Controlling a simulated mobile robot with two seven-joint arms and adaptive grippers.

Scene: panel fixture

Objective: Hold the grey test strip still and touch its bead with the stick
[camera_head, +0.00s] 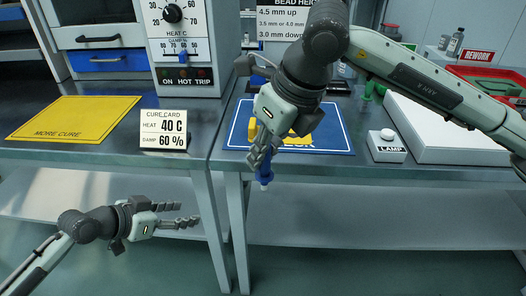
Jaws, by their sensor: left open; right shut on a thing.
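My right gripper (262,162) is shut on a blue stick (265,172). The stick points down, with a pale tip, at the front edge of the blue mat (338,140). My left gripper (187,214) is open and empty at the lower left, in front of the bench and below its top. A yellow thing (309,121) shows on the blue mat, partly behind my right gripper. I cannot make out the grey test strip or its bead; my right arm covers part of the mat.
A yellow "MORE CURE" mat (75,117) and a cure card reading 40 C, 60 % (163,130) are at left. A dial panel (184,60) stands behind. A lamp box (386,147), white slab (440,138) and red rework tray (490,77) are at right.

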